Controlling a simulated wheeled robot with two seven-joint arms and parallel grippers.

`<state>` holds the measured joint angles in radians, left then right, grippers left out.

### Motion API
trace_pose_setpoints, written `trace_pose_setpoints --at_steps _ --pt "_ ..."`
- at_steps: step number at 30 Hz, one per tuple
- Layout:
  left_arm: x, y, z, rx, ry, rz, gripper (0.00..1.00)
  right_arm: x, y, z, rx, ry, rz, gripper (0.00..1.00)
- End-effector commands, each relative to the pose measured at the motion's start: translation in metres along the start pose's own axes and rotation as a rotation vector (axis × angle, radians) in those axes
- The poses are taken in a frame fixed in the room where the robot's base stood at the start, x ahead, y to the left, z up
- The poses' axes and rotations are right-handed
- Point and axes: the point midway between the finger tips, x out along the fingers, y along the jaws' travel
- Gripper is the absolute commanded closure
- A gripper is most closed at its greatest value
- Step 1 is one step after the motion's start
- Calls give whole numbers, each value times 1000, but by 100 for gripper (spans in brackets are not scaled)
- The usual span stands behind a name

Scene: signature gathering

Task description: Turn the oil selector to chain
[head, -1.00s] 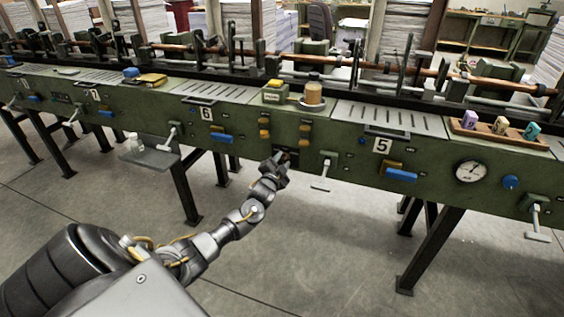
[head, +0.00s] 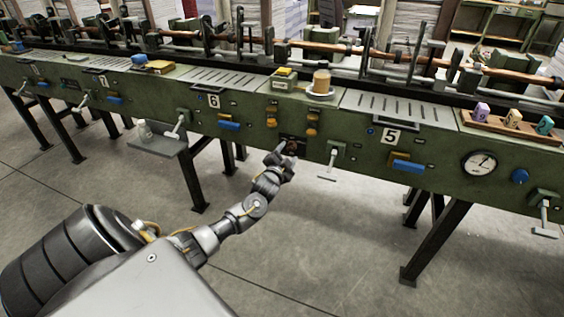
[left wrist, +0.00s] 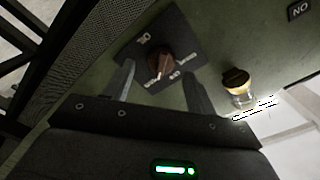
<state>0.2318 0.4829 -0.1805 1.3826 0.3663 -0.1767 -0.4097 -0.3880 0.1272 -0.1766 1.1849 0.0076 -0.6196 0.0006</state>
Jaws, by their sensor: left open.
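The oil selector is a brown knob (left wrist: 160,62) on a dark plate (left wrist: 185,42) with white lettering around it in the left wrist view. The lettering is too blurred to read with certainty. In the head view the dark plate (head: 299,143) shows on the front of the green machine, partly behind my left gripper (head: 282,152). My left gripper is open and empty. In the left wrist view its two fingers (left wrist: 159,88) reach toward the plate, one on each side of the knob; I see no contact. My right gripper is not in view.
A small glass cup with a brown cap (left wrist: 238,85) sits right of the plate in the left wrist view. A T-handle lever (head: 331,163) hangs right of my gripper. The floor (head: 290,260) below is clear.

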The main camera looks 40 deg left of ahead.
Motion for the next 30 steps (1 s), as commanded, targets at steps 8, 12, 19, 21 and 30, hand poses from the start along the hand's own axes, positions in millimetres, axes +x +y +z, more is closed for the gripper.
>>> trace_pose_setpoints --at_steps 8,12,19,21,30 --pt "-57 0 0 0 -1 3 44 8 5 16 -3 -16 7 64" --pt "-75 1 0 0 0 3 44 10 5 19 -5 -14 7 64" --pt "-85 0 0 1 -1 1 44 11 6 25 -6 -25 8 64" --pt "-85 0 0 0 -1 1 44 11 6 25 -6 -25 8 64" --pt "-85 0 0 0 -1 1 44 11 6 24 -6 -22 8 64"
